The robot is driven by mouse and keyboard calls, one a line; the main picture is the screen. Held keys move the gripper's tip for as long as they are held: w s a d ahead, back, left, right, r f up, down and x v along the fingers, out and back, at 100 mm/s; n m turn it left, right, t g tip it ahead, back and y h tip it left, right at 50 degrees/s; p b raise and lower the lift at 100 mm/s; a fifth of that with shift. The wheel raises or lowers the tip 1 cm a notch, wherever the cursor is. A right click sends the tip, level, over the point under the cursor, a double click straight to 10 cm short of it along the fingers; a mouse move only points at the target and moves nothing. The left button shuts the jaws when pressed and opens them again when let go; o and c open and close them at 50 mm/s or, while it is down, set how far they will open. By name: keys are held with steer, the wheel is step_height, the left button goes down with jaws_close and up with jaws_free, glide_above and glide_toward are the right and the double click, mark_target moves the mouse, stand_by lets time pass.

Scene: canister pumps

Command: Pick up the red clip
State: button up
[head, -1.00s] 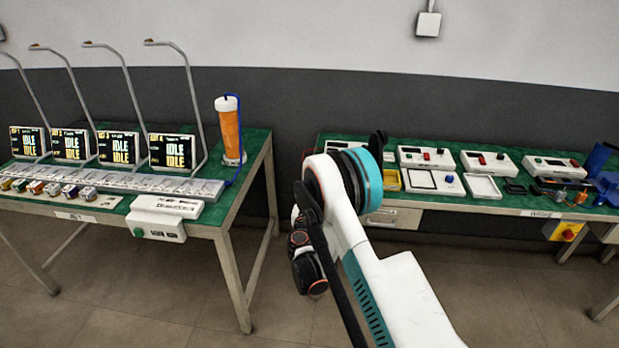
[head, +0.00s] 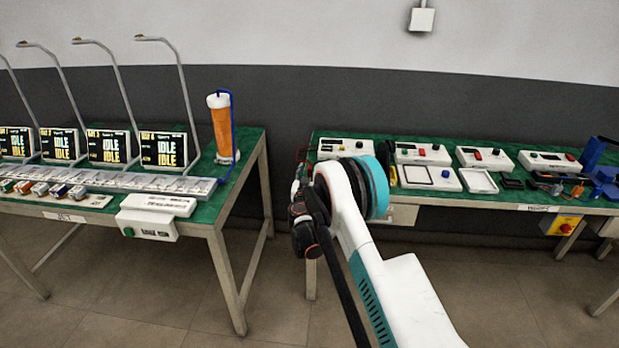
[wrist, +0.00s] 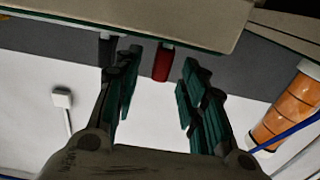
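A red block-like piece (wrist: 162,62), likely the red clip, shows in the wrist view at the table edge. It appears between the fingertips of my gripper (wrist: 159,68), with a clear gap on both sides. The gripper is open and empty, its dark green fingers spread. I cannot tell how far in depth the piece is from the fingertips. In the head view my arm hides most of the gripper, and a thin red outline (head: 303,152) shows at the left end of the right table; I cannot tell whether it is the same piece.
The right table (head: 480,201) holds several white instrument boxes, trays and a blue device (head: 593,155). The left table (head: 215,213) carries several IDLE screens and an orange cylinder (head: 222,130), also in the wrist view (wrist: 288,108). Clear floor lies between the tables.

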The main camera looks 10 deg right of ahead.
steer(key=shift+b+x, duration=0.3)
steer(key=shift+x, duration=1.05)
jaws_close()
steer(key=shift+r, duration=0.15)
